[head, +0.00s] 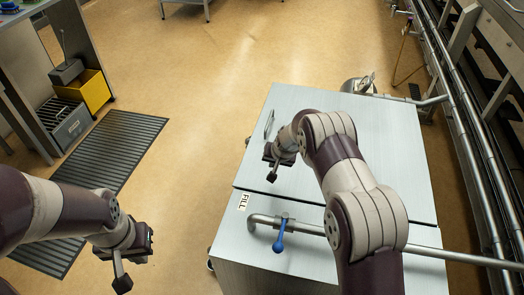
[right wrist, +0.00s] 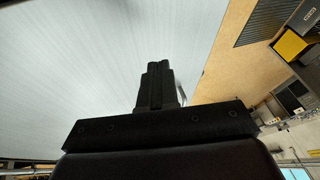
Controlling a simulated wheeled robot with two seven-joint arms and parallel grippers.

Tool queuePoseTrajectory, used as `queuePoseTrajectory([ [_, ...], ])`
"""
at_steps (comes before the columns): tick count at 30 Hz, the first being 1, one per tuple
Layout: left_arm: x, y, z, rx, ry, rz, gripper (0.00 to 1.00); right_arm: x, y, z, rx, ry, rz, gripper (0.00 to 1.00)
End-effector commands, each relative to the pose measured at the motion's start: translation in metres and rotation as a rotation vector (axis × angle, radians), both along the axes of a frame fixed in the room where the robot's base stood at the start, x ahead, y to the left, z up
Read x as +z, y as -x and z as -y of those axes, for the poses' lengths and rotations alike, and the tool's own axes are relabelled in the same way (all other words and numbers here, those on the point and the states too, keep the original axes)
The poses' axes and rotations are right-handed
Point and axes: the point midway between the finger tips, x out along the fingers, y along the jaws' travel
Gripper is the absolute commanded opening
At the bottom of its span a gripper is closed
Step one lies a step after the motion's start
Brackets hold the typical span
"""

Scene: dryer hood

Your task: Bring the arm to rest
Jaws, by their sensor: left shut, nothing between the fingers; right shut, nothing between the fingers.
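My right arm reaches over the pale metal top of the dryer cabinet (head: 300,105). My right gripper (head: 272,177) hangs above the left part of that top, shut and empty. In the right wrist view its closed fingers (right wrist: 158,80) show against the pale metal surface. My left gripper (head: 122,284) is low at the left, over the open floor, shut and empty. A thin handle (head: 269,124) stands on the cabinet top just beyond the right gripper; I cannot tell whether they touch.
A pipe with a blue-handled valve (head: 279,241) crosses the cabinet's front beside a FILL label (head: 243,201). Pipes and rails (head: 470,150) run along the right. A ribbed dark mat (head: 125,140), a yellow bin (head: 93,90) and a grey bin (head: 68,122) are at left. Floor between is clear.

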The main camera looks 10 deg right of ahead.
Motion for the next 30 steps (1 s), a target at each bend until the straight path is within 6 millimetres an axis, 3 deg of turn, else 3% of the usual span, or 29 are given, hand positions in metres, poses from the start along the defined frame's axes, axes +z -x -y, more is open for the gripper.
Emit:
queuePoseTrajectory([
  [3,0.009,0.001,0.0,0.0,0.0,-0.002,0.0,0.027,0.0,-0.024,0.004,0.001,0.004,0.0],
  [9,0.013,0.0,0.0,0.0,0.0,-0.002,0.0,0.05,0.0,-0.048,0.0,0.001,0.005,0.0],
  [17,0.013,0.0,0.0,0.0,0.0,-0.002,0.0,0.05,0.007,-0.051,0.04,0.024,-0.016,0.0],
  [20,0.014,0.001,0.0,0.0,0.0,-0.002,0.0,0.032,0.051,-0.047,0.11,0.061,-0.128,0.0],
  [21,0.02,0.001,0.0,0.0,0.0,-0.002,0.0,0.043,0.078,-0.043,0.154,0.081,-0.183,0.0],
  [23,0.036,0.001,0.0,0.0,0.0,-0.002,0.0,0.077,0.122,-0.035,0.216,0.108,-0.253,0.0],
  [27,0.072,0.0,0.0,0.0,0.0,-0.001,0.0,0.165,0.226,-0.017,0.334,0.15,-0.365,0.0],
  [30,0.096,0.0,0.0,0.0,0.0,-0.001,0.0,0.219,0.29,-0.007,0.377,0.167,-0.395,0.0],
])
